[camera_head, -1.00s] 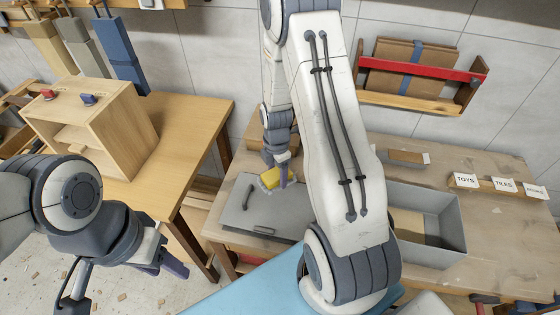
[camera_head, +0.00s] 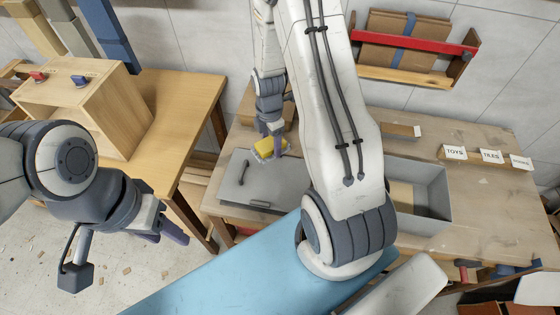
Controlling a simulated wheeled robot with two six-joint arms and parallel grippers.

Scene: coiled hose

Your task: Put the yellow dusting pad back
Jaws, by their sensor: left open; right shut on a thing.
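The yellow dusting pad (camera_head: 265,148) is held in my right gripper (camera_head: 274,145), above the far part of a grey lid or panel with a dark handle (camera_head: 236,187) on the right table. My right gripper is shut on the pad; its fingertips are partly hidden. My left gripper (camera_head: 162,232) is open and empty, out over the floor in front of the left table.
A grey open bin (camera_head: 440,205) stands on the right table (camera_head: 480,217), near cards reading TOYS (camera_head: 454,152) and TILES. A wooden box (camera_head: 90,105) stands on the left table (camera_head: 180,92). A wall rack (camera_head: 405,77) hangs behind. My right arm hides the table's middle.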

